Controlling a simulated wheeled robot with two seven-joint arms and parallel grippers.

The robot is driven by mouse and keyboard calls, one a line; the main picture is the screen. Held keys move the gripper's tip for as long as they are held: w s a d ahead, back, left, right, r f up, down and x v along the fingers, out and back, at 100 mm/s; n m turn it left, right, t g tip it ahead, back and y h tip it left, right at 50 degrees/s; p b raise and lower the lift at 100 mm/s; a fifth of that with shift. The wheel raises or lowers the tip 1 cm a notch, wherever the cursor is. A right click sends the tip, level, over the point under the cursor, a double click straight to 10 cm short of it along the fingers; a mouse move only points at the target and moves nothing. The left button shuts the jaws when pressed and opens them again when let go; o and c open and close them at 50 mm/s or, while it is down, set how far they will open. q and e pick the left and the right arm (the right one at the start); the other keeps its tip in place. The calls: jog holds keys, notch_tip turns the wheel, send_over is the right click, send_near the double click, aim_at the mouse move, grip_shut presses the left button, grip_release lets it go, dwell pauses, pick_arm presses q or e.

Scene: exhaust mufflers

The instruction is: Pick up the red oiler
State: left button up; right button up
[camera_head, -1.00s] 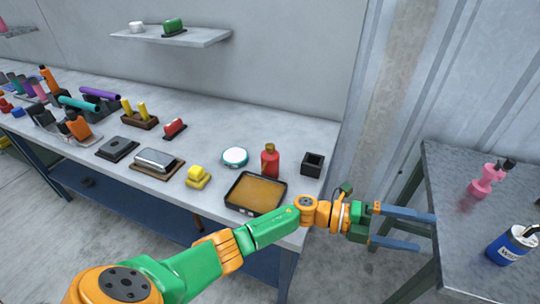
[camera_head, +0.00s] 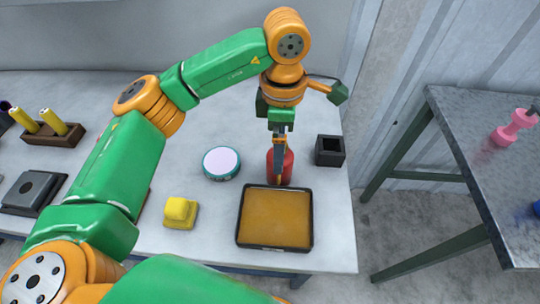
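The red oiler (camera_head: 288,166) stands on the grey workbench, behind the tray with the orange-brown surface. My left gripper (camera_head: 280,168) points down at it from above, with a finger seen edge-on in front of the red body. The finger hides the middle of the oiler, and the gripper hides its top. I cannot tell whether the fingers are spread around the oiler or closed on it. My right gripper is not in view.
The dark-rimmed tray (camera_head: 275,246) lies just in front of the oiler. A black open box (camera_head: 329,151) stands close on its right, a round white-topped tin (camera_head: 221,163) on its left. A yellow block (camera_head: 180,212) is further left. A second table (camera_head: 480,130) stands right, across a gap.

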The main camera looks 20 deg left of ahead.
pick_arm(q)
jog(key=f, duration=0.1)
jog(key=f+p, duration=0.1)
jog(key=f, duration=0.2)
jog(key=shift+s+d+f+p, duration=0.1)
jog(key=shift+d+f+p, duration=0.1)
jog(key=shift+d+p, duration=0.1)
jog(key=shift+a+f, duration=0.2)
jog(key=shift+f, duration=0.25)
grip_shut()
